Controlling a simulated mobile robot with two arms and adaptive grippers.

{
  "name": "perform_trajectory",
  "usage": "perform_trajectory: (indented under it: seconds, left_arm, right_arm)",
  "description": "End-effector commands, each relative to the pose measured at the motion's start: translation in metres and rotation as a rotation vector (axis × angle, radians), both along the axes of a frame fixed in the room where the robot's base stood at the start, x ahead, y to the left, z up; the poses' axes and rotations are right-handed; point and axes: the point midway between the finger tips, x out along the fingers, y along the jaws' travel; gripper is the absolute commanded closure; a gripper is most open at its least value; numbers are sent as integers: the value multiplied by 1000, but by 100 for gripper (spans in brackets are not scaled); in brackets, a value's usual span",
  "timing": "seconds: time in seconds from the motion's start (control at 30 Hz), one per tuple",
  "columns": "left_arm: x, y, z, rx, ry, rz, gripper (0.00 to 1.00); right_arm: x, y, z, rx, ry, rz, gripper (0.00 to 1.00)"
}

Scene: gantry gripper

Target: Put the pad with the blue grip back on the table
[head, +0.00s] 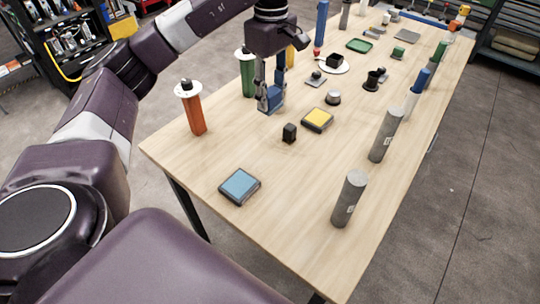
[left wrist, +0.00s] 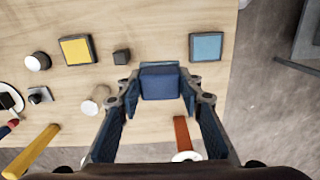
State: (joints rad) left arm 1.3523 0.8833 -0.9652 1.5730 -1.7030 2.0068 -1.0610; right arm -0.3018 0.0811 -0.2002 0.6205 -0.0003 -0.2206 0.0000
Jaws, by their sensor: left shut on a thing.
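My left gripper (head: 270,98) is shut on a dark blue block, the blue grip (left wrist: 160,83), in the middle of the left wrist view. The fingers (left wrist: 155,100) stand on both sides of it. In the head view the held thing is small and partly covered by the fingers, among the objects at the table's left side. Whether it touches the table (head: 300,215) or hangs just above it, I cannot tell. My right gripper is not in view.
A green cylinder (head: 248,79) stands close behind my gripper and an orange cylinder (head: 195,114) to its left. A small black block (head: 289,132), a yellow-topped pad (head: 317,119) and a light-blue-topped pad (head: 239,186) lie nearer. Grey cylinders (head: 349,201) line the right edge. Bare wood lies between.

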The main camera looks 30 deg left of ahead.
Motion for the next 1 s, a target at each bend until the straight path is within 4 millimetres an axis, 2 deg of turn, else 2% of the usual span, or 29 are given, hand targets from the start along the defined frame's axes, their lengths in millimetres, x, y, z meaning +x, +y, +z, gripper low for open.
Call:
perform_trajectory:
  seconds: [0.13,0.33,0.63,0.7,1.0]
  left_arm:
    - [0,3,-20,-2,7,39,92]
    - [-1,3,-65,-2,7,37,92]
    - [-1,3,-135,0,5,36,92]
    - [-1,3,-145,0,4,35,92]
    - [-1,3,-171,1,4,35,92]
  right_arm:
    - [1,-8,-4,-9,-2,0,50]
    - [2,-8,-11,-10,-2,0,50]
    - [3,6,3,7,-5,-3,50]
    - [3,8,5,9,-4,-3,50]
    - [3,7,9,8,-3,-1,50]
